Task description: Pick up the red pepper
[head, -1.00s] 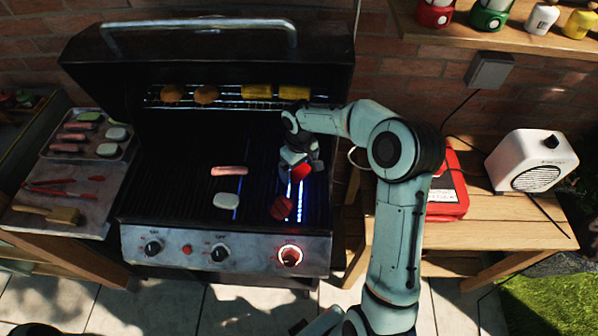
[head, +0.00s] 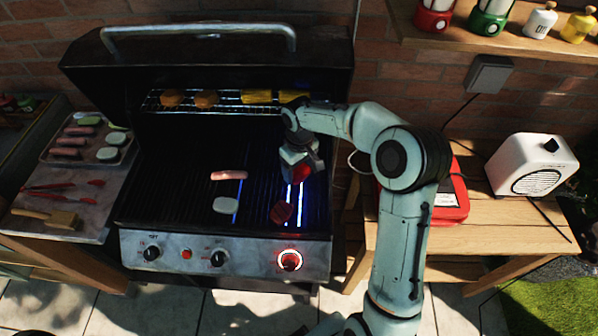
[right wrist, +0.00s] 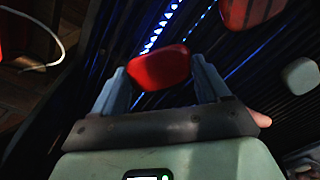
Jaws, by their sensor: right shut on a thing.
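My right gripper (head: 299,168) is above the right side of the grill. It is shut on a glossy red pepper piece (head: 302,174). In the right wrist view the red pepper (right wrist: 160,68) sits between the two fingertips, clear of the bars below. A second red piece with dark grill marks (head: 281,212) lies on the grate just in front of the gripper; it also shows at the top of the right wrist view (right wrist: 248,12). My left gripper is not in view.
The open grill (head: 190,185) holds a sausage (head: 229,175) and a pale round slice (head: 227,205). Corn (head: 256,96) and round pieces (head: 206,98) are on the upper rack. A food tray (head: 125,152), tongs (head: 65,185) and a brush (head: 50,217) lie left.

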